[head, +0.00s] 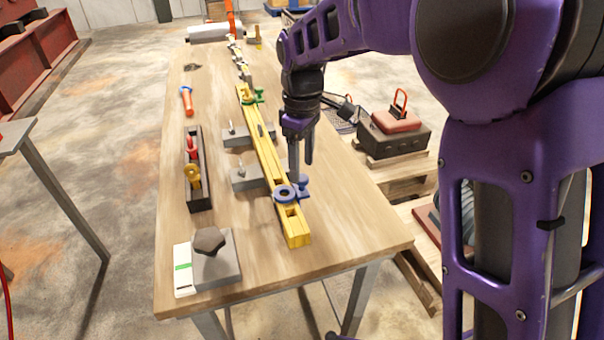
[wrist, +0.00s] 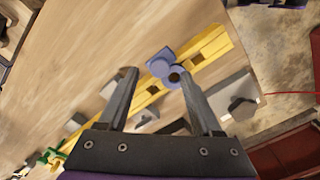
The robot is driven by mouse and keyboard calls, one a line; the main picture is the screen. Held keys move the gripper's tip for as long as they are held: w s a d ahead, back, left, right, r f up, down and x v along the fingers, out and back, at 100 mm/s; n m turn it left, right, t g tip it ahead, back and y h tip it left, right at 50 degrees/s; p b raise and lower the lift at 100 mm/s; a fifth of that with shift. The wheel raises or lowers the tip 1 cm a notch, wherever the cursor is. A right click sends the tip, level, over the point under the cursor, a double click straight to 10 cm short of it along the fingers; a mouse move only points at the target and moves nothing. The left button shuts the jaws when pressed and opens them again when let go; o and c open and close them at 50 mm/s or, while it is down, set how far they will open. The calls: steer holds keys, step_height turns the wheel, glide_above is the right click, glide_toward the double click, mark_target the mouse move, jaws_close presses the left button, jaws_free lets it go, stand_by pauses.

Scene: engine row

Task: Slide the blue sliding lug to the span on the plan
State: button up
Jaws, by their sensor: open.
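A yellow slotted rail (head: 265,150) runs lengthwise along the wooden table. The blue sliding lug (head: 287,193), with a round eye and a knob, sits on the rail near its front end. It also shows in the wrist view (wrist: 161,64), at the tip of the right-hand finger. My gripper (head: 301,172) is open, pointing down just above and behind the lug. In the wrist view its fingers (wrist: 158,73) are spread with nothing clamped between them; whether one touches the lug is unclear. A green lug (head: 250,96) sits farther back on the rail. A white card with a green bar (head: 183,267) may be the plan.
A grey block with a dark knob (head: 210,242) stands at the front left. A dark tray (head: 198,184) holds red and yellow parts. Grey clamp blocks (head: 247,178) flank the rail's left side. A red-topped box (head: 395,125) stands off the table's right side.

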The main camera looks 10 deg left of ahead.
mark_target(291, 187)
steer(key=shift+f, duration=1.4)
jaws_close()
stand_by(0.4)
